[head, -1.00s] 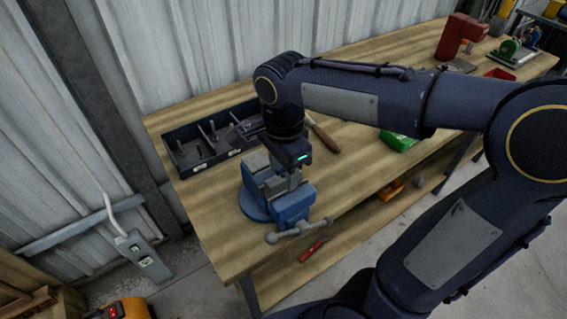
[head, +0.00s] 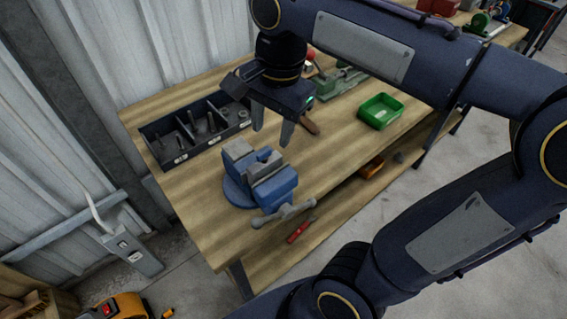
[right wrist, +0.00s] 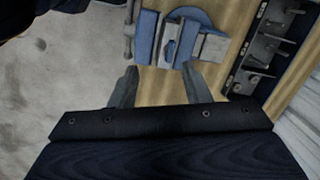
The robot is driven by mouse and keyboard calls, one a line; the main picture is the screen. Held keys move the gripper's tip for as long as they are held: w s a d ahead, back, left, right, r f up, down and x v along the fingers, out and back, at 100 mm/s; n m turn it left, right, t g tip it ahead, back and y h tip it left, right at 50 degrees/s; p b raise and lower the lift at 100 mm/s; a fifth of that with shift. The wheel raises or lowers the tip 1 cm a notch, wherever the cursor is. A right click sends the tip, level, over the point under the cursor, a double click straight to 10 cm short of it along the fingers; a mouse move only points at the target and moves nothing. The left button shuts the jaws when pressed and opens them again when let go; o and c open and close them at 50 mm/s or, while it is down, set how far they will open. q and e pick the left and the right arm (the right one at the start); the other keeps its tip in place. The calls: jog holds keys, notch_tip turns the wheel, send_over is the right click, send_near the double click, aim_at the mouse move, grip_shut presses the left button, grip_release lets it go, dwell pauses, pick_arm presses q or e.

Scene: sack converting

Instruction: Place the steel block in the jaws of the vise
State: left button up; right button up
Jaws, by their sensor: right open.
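The blue vise (head: 274,188) stands on the near edge of the workbench, its grey jaws facing up. A small grey steel block (head: 264,154) appears to sit between the jaws; its exact seating is hard to tell. In the right wrist view the vise (right wrist: 145,38) lies beyond the fingertips, with a grey piece (right wrist: 171,49) between its jaws. My right gripper (head: 272,128) is open and empty, above and behind the vise, with its fingers apart and clear of it. My left gripper is not in view.
A dark compartment tray (head: 178,146) with metal parts stands left of the vise on the bench (head: 190,190). A green bin (head: 380,111) is to the right. A red-handled tool (head: 299,232) lies on the shelf below. The corrugated wall closes the back.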

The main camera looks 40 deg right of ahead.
jog(key=s+a+f+n+t+y, duration=0.1)
jog(key=s+f+n+t, duration=0.3)
jog(key=s+f+n, duration=0.5)
notch_tip(320, 180, down, 2)
jog(key=n+y, duration=0.1)
jog(key=n, duration=0.2)
jog(key=shift+s+a+f+t+y, duration=0.2)
jog(key=shift+a+t+y, duration=0.1)
jog(key=shift+t, duration=0.1)
